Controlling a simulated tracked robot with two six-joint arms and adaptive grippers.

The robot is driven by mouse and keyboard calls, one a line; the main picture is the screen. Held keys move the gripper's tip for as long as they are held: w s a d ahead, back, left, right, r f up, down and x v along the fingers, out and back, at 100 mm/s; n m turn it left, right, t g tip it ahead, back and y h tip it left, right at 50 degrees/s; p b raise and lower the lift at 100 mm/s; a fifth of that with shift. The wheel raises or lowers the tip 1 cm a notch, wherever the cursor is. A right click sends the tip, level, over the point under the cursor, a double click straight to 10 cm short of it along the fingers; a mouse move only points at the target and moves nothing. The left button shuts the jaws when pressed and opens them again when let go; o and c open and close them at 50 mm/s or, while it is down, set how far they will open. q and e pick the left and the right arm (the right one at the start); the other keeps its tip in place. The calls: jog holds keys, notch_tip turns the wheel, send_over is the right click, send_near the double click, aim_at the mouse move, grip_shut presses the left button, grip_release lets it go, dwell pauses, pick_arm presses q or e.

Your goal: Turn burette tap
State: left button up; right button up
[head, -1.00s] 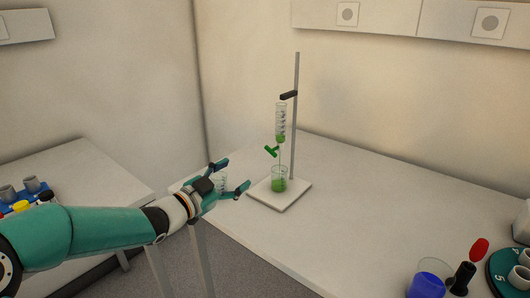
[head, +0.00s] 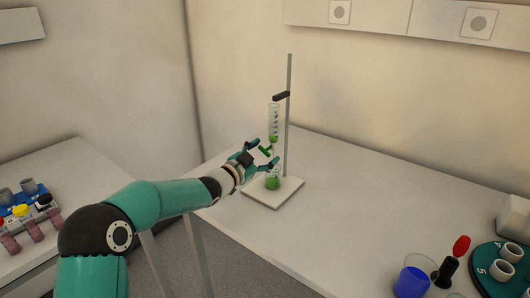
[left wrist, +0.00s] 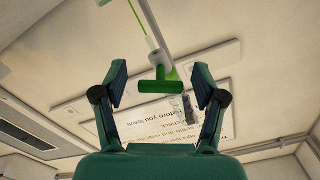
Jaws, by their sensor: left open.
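The burette (head: 273,120) with green liquid hangs from a clamp on a stand. Its green tap (head: 265,149) sits below the tube. A beaker with green liquid (head: 272,182) stands on the white stand base below. My left gripper (head: 263,155) is at the tap's height, close to it. In the left wrist view, the green tap handle (left wrist: 160,84) lies ahead between the two open fingers (left wrist: 160,88), with space on either side. The fingers appear apart from the tap. My right gripper is not in view.
The stand rod (head: 289,110) rises behind the burette, and its base plate (head: 285,194) rests on the white table. A blue-filled beaker (head: 411,284) and a green round rack (head: 494,271) are at the front right. The middle of the table is clear.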

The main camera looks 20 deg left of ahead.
pick_arm(q)
jog(key=c, duration=1.2)
jog(key=shift+o, duration=0.2)
jog(key=n+p, duration=0.1)
jog(key=n, duration=0.1)
jog(key=shift+d+n, duration=0.1)
jog(key=shift+n, duration=0.3)
jog(key=n, duration=0.2)
jog(key=shift+n+p, duration=0.3)
jog(key=o, duration=1.2)
jog(key=shift+d, duration=0.1)
jog(key=shift+c, duration=0.2)
jog(key=shift+s, duration=0.15)
